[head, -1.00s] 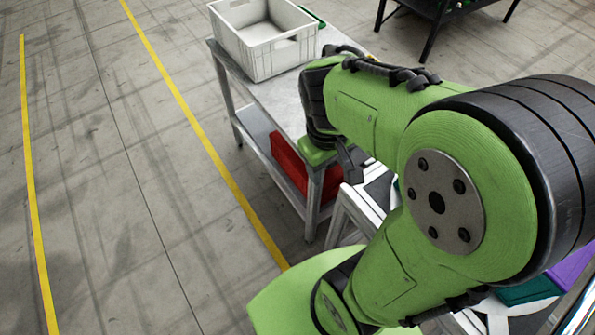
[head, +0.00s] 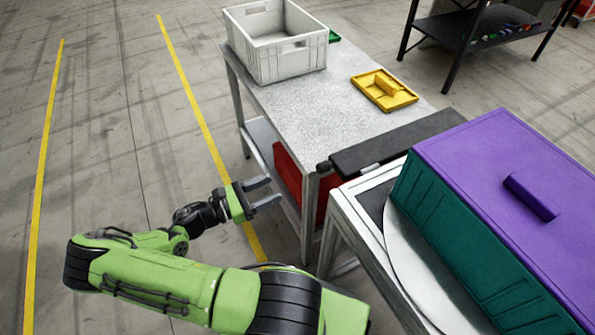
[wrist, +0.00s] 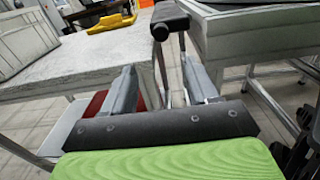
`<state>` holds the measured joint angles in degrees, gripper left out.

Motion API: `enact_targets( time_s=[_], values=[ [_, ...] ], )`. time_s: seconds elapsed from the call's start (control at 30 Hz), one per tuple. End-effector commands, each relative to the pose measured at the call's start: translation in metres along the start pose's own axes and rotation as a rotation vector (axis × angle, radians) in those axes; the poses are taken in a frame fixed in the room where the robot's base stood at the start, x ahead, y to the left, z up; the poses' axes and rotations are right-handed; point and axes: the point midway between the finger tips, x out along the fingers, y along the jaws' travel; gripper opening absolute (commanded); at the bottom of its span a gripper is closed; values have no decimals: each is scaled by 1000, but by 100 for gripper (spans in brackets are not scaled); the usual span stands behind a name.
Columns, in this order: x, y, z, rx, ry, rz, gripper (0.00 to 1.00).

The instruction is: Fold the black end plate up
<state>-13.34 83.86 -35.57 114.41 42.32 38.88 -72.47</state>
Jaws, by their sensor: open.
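The black end plate (head: 400,142) lies folded out, roughly flat, at the far end of the pallet fixture (head: 352,200), beside the grey table. A dark knob-like end (head: 323,167) sticks out at its left. In the wrist view the plate shows nearly edge-on, with its dark rounded end (wrist: 170,20) ahead of my fingers. My gripper (head: 274,190) is open and empty, left of the plate and apart from it, low beside the table leg. Its two grey fingers also show in the wrist view (wrist: 158,66). The plate's underside and hinge are mostly hidden.
A purple-topped box with green sides (head: 490,165) stands on the fixture over a pale round disc (head: 415,265). The grey table (head: 320,105) carries a white crate (head: 275,42) and a yellow tray (head: 384,90). A red bin (head: 288,172) sits below. Floor at left is clear.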

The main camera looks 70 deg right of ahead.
Motion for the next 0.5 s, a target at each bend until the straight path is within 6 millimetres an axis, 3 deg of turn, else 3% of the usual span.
enact_targets(
  time_s=[0.17,0.5],
  values=[
    [27,-2,1,-2,-2,-8,59],
    [113,-3,0,0,0,-9,59]
  ],
)
